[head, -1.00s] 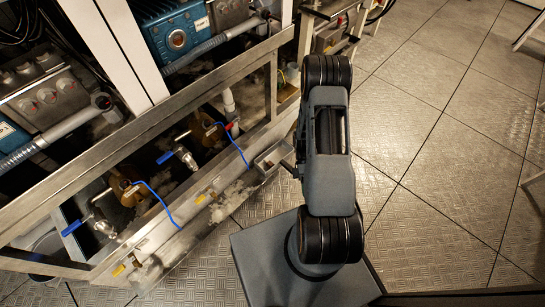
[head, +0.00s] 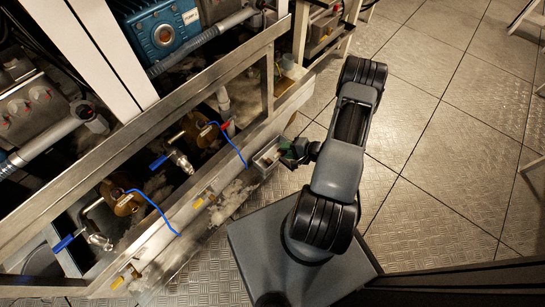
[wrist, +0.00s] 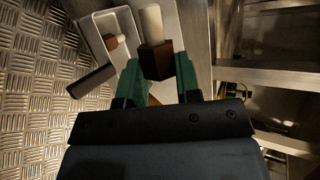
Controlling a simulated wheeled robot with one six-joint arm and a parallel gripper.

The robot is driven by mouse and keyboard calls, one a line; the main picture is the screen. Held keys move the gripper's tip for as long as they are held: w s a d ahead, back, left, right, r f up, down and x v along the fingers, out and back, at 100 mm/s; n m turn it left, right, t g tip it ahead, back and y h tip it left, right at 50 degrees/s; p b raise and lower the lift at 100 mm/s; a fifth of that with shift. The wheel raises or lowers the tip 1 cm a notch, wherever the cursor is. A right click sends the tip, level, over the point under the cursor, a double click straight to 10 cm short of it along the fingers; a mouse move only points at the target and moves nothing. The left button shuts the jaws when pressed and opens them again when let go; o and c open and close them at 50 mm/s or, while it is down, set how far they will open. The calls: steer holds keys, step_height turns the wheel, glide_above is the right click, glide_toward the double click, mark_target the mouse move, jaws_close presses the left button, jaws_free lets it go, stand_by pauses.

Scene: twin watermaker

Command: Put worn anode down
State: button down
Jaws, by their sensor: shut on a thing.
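My gripper (wrist: 156,82) has green fingers shut on the worn anode (wrist: 153,30), a pale stub on a brown block-shaped head. The stub points up in the wrist view. The held anode is beside or over the edge of a light, box-like tray (wrist: 103,16); I cannot tell its height above it. A similar pale and brown piece (wrist: 113,41) lies in the tray. In the head view, my gripper (head: 295,152) is at the right side of the small grey tray (head: 264,160), and the anode cannot be made out there.
The tray sits against the metal frame rail (head: 215,185) of the machine. Two brass fittings (head: 125,200) with blue wires (head: 156,208) are behind the rail. A dark bar (wrist: 92,81) juts out near the tray.

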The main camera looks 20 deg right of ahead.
steer(key=shift+w+d+f+m+t+h+b, duration=0.5)
steer(key=shift+w+d+f+b, duration=0.4)
steer(key=shift+w+f+b, duration=0.95)
steer(key=shift+w+d+f+m+t+h+b, duration=0.3)
steer(key=shift+w+d+f+m+h+b, duration=0.65)
steer(key=shift+w+f, duration=1.6)
steer(key=shift+w+d+f+m+t+h+b, duration=0.4)
steer(key=shift+w+d+f+b, duration=0.4)
steer(key=shift+w+f+b, duration=1.1)
steer(key=shift+w+f+p, duration=0.3)
steer(key=shift+w+f, duration=0.05)
steer(key=shift+w, duration=0.1)
steer(key=shift+f, duration=0.3)
steer(key=c, duration=0.8)
jaws_free()
